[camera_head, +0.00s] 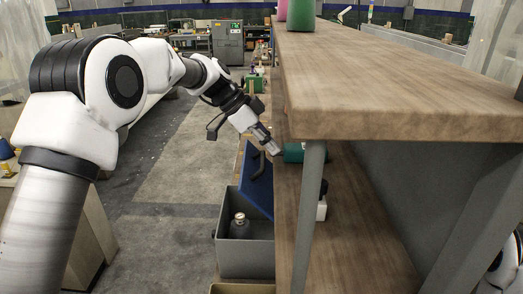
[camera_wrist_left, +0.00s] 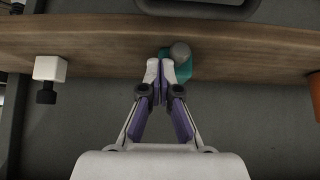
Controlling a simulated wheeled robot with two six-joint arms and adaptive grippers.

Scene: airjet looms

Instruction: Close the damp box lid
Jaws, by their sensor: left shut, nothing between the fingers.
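The damp box (camera_head: 246,257) is a grey open-topped box beside the wooden bench in the head view. Its blue lid (camera_head: 257,183) stands raised, tilted up along the bench side, with a dark handle on it. A grey bottle (camera_head: 239,226) stands inside the box. My left gripper (camera_head: 274,149) is shut and empty above the lid, close to the shelf edge. In the left wrist view its fingertips (camera_wrist_left: 161,68) meet in front of a teal thing with a grey knob (camera_wrist_left: 180,52). Whether they touch it I cannot tell. My right gripper is not in view.
The wooden bench (camera_head: 400,70) has a lower shelf (camera_head: 335,230) and a grey leg (camera_head: 309,200). A green cylinder (camera_head: 293,153) and a white block (camera_head: 321,210) are on the lower shelf. The concrete floor (camera_head: 175,190) left of the box is clear.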

